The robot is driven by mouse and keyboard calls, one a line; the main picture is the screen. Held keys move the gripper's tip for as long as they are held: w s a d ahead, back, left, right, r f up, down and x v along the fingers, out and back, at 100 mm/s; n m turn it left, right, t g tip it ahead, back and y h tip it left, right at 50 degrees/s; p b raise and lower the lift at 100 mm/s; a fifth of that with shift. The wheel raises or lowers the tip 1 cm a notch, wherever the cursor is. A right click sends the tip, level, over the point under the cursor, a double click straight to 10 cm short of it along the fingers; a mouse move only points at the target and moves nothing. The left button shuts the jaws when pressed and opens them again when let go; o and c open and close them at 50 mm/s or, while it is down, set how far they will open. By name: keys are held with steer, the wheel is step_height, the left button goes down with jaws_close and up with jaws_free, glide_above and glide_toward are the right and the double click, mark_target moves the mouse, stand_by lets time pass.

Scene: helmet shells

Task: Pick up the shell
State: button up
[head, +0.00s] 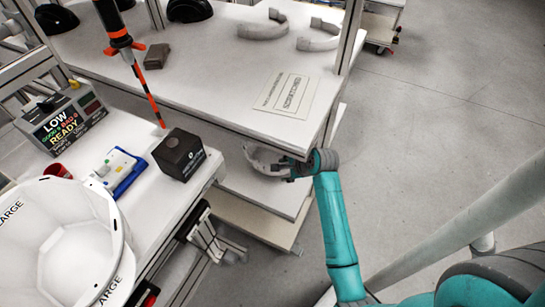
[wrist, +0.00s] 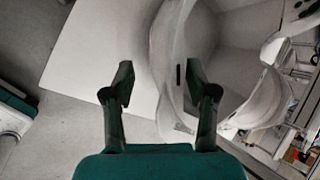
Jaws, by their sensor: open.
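A white curved shell (head: 262,160) sits on the lower shelf, partly hidden under the upper shelf's edge. My gripper (head: 287,169) is at the shell's right end in the head view, small and dark there. In the wrist view my gripper (wrist: 158,84) has its two fingers apart. A large white shell wall (wrist: 165,60) with a dark slot shows between and beyond the fingertips, nearer the right finger. I cannot tell whether a finger touches it. A second white curved piece (wrist: 262,98) stands to the right in the wrist view.
The upper shelf (head: 225,85) overhangs the shell and carries white curved parts (head: 318,40), black helmets (head: 190,10) and a printed sign (head: 287,93). Open floor (head: 450,100) lies right.

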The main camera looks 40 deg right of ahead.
steer(key=x, duration=0.4)
steer(key=shift+c, duration=0.2)
jaws_close()
